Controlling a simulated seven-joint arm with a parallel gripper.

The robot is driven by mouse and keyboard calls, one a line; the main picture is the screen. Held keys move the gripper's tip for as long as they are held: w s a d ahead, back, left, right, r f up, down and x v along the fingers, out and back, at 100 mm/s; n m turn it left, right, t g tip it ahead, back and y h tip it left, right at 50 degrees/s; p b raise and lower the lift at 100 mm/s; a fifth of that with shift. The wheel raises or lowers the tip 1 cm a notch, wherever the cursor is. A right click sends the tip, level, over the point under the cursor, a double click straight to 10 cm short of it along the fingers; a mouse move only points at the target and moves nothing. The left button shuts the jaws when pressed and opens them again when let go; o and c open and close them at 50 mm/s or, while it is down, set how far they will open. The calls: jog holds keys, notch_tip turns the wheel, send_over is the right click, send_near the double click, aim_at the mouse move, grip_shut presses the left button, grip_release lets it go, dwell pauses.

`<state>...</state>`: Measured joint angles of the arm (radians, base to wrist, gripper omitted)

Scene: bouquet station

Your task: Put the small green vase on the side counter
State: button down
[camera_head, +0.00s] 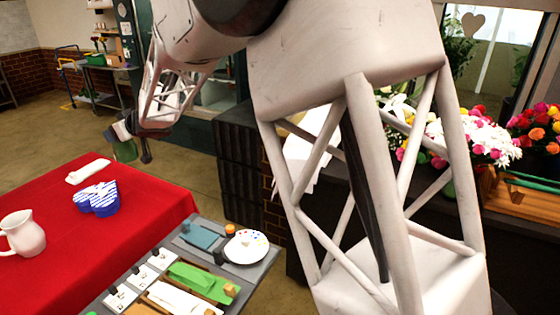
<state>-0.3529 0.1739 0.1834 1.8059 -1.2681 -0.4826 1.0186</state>
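My gripper (135,147) shows small at the upper left, past the far edge of the red-covered table and above the floor. A small green thing (124,150), which looks like the small green vase, sits at its fingers and appears gripped, raised clear of the table. Its shape is partly hidden by the gripper. A dark counter (512,222) with flowers stands at the right, partly behind my arm; I cannot tell if it is the side counter.
The red table (130,225) holds a white pitcher (22,234), a blue-and-white heart-shaped box (97,199) and a white item (88,171). A grey work surface (262,268) holds tools and a white plate (246,247). Stacked black crates (238,165) stand behind. My arm blocks the centre right.

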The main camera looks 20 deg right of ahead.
jog(key=w+d+m+t+h, duration=0.1)
jog(key=d+m+t+h, duration=0.3)
jog(key=d, duration=4.1)
jog(key=s+d+m+h, duration=0.2)
jog(key=s+d, duration=0.5)
jog(key=d, duration=0.5)
jog(key=s+d+m+h, duration=0.2)
jog(key=s+d, duration=0.4)
jog(key=d, duration=0.6)
jog(key=s+d+m+h, duration=0.2)
jog(key=s+d, duration=0.5)
jog(key=d, duration=0.5)
notch_tip(320, 180, down, 15)
jog(key=shift+f+t, duration=0.15)
jog(key=shift+t, duration=0.15)
jog(key=shift+d, duration=0.1)
jog(key=w+d+f, duration=0.1)
jog(key=w+d, duration=0.7)
jog(key=w, duration=0.5)
jog(key=shift+w+d+f, duration=0.2)
jog(key=shift+d+f, duration=0.05)
jog(key=shift+d, duration=0.05)
